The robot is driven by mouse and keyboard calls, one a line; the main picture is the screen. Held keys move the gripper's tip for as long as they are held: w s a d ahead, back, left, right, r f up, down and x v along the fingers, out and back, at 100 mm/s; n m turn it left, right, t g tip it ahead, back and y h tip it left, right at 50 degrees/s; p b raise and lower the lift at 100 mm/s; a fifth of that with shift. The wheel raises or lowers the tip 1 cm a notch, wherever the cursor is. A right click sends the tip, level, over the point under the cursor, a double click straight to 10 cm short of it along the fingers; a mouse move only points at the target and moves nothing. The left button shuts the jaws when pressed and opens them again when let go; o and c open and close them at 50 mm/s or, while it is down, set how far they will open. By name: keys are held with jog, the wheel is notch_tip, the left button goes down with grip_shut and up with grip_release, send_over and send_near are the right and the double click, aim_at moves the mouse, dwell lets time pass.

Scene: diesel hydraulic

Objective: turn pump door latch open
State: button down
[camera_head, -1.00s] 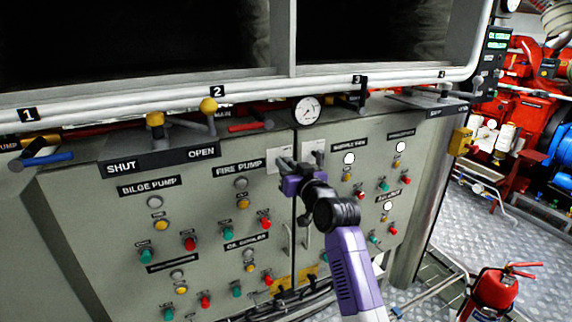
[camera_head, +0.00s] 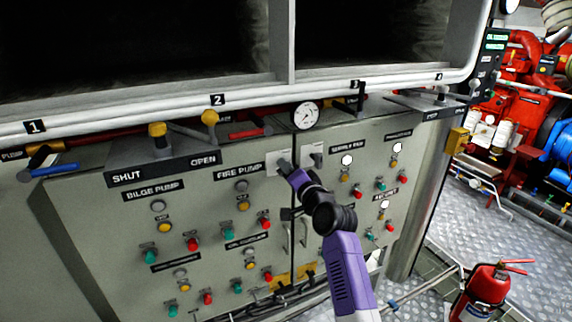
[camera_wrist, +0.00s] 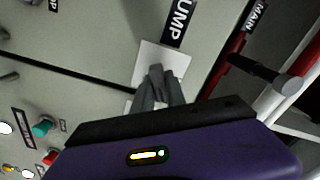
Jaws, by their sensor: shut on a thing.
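The pump door latch is on a pale square plate (camera_head: 272,160) high on the grey panel door, just left of the seam between the doors. The plate also shows in the wrist view (camera_wrist: 176,56). My gripper (camera_head: 285,165) is at this plate, its grey fingers (camera_wrist: 157,78) close together and shut on the latch. The fingers mostly hide the latch handle, so its exact angle is hard to tell. The door looks closed.
A second pale plate (camera_head: 312,154) sits right of the seam. Panels carry several coloured buttons and lamps. Above are a round gauge (camera_head: 305,114), yellow-knobbed levers (camera_head: 209,118) and white pipes. A red extinguisher (camera_head: 484,290) stands at lower right.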

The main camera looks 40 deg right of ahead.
jog(key=m+p, duration=0.3)
jog(key=m, duration=0.3)
jog(key=shift+f, duration=0.1)
jog(key=shift+m, duration=0.3)
dwell(0.3)
jog(key=c, duration=1.4)
grip_release()
jog(key=shift+o, duration=0.2)
jog(key=shift+s, duration=0.1)
jog(key=v, duration=0.7)
jog(key=shift+s, duration=0.35)
jog(key=shift+a, duration=0.1)
